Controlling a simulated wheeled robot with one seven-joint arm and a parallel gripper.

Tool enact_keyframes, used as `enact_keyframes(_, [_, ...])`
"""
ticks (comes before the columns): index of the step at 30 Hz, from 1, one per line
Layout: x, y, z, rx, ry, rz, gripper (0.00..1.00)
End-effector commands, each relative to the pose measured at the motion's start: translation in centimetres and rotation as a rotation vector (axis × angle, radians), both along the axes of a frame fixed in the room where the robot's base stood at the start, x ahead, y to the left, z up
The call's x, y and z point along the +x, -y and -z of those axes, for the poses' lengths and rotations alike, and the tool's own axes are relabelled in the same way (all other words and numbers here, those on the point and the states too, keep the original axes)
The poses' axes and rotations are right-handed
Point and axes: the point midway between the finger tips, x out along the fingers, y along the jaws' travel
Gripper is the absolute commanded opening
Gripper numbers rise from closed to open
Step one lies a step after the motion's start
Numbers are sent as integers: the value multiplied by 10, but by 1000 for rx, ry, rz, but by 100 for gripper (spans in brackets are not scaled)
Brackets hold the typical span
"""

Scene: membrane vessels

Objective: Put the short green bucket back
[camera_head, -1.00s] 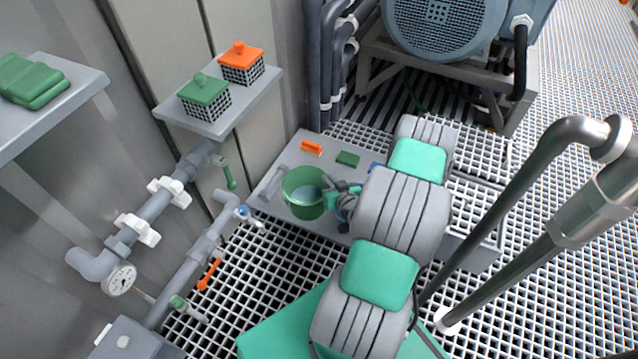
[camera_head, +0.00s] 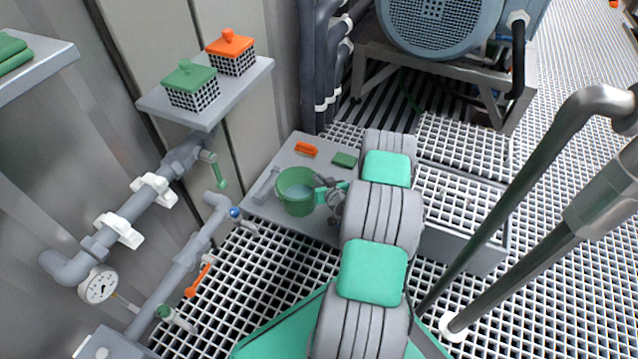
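A green bucket (camera_head: 297,206) stands upright on a low grey platform (camera_head: 262,208), near its left front corner. It is open at the top and its inside looks pale. My gripper (camera_head: 322,190) is at the bucket's right side, level with the rim. The fingers are small and partly hidden by the bucket and my wrist. I cannot tell whether they touch or grip the rim.
An orange block (camera_head: 306,150) and a dark green block (camera_head: 345,160) lie behind the bucket, with a grey bar (camera_head: 266,186) to its left. A wall shelf (camera_head: 208,116) holds green and orange lidded baskets. Pipes with coloured valve handles run at left; thick rails (camera_head: 520,170) stand at right.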

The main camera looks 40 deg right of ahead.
Motion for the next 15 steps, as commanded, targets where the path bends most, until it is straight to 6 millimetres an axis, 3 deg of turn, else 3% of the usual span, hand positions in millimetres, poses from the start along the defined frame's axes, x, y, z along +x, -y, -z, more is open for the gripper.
enact_keyframes(10, [1,1,3,-1,4,0,0])
enact_keyframes(15, [0,0,3,-1,2,0,17])
